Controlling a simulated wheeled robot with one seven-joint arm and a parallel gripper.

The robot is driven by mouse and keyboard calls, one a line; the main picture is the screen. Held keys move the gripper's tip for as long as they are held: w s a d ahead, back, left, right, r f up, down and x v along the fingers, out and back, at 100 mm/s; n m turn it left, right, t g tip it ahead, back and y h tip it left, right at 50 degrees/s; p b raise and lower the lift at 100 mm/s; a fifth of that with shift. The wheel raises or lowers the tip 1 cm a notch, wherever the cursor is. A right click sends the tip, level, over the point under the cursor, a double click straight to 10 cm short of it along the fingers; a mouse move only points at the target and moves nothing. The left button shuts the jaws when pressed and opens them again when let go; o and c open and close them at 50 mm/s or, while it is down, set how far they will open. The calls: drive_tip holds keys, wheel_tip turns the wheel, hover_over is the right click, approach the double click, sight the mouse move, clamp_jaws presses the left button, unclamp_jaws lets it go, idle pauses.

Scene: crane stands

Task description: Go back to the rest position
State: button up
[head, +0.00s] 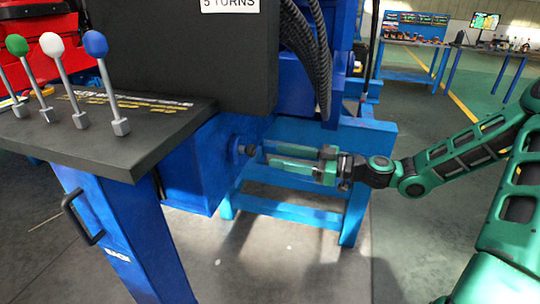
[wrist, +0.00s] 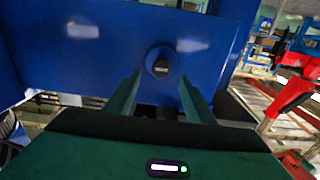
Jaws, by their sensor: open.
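My gripper (head: 262,156) is on the green arm reaching in from the right in the head view. Its two long green fingers point left at the side of a blue housing (head: 195,165). In the wrist view the gripper (wrist: 160,88) shows its fingers apart, with nothing held between them. A round dark knob (wrist: 160,62) on the blue panel lies straight ahead, between and just beyond the fingertips. The knob also shows in the head view (head: 243,147), close to the fingertips. I cannot tell whether the fingers touch it.
A dark console (head: 150,130) carries levers with green, white and blue balls (head: 95,44) at the left. A blue frame (head: 300,215) stands below and behind my gripper. Black hoses (head: 305,50) hang above. Workbenches (head: 430,42) stand far back. The grey floor (head: 280,265) at front is clear.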

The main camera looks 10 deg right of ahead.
drive_tip(key=shift+s+d, duration=0.2)
drive_tip(key=shift+d, duration=0.15)
